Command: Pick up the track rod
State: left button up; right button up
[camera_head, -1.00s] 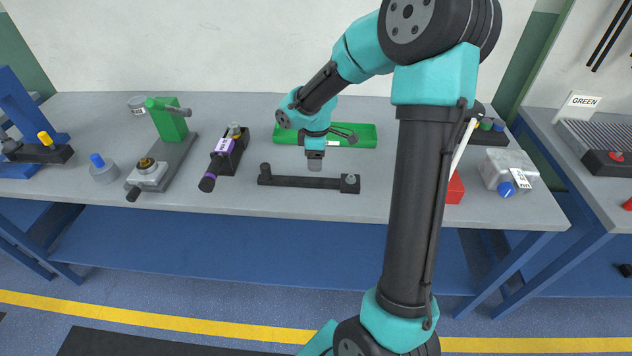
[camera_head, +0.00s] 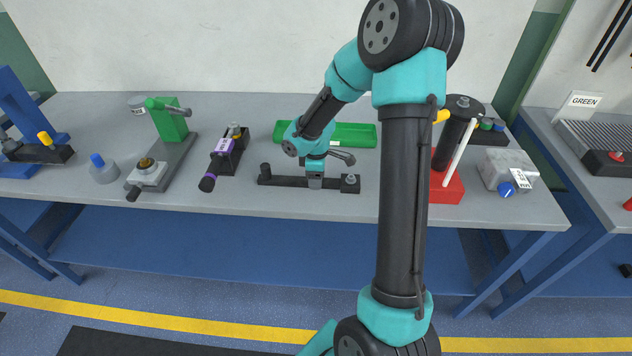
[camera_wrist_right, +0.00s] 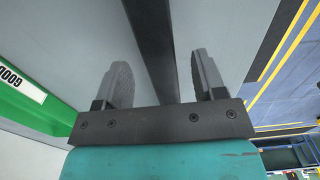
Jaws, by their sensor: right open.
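The track rod appears to be the dark straight bar (camera_head: 288,181) near the front edge of the grey bench, with a raised round end at its left and a block-like end at its right. In the head view my right gripper (camera_head: 315,184) points down over the middle of the bar and hides a short piece of it. In the right wrist view the bar (camera_wrist_right: 151,35) runs between the two open fingers (camera_wrist_right: 161,72), with a gap on each side. Whether the fingertips reach the bench is unclear. My left gripper is not in view.
A green tray (camera_head: 366,136) lies behind the bar; its "GOOD" label (camera_wrist_right: 22,85) shows in the wrist view. A black fixture with a purple-banded handle (camera_head: 221,148) stands left of the bar. A red block (camera_head: 447,189) stands to the right. Bench around the bar is clear.

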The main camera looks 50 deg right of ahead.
jog(key=shift+f, duration=0.85)
jog(key=shift+c, duration=0.3)
grip_shut()
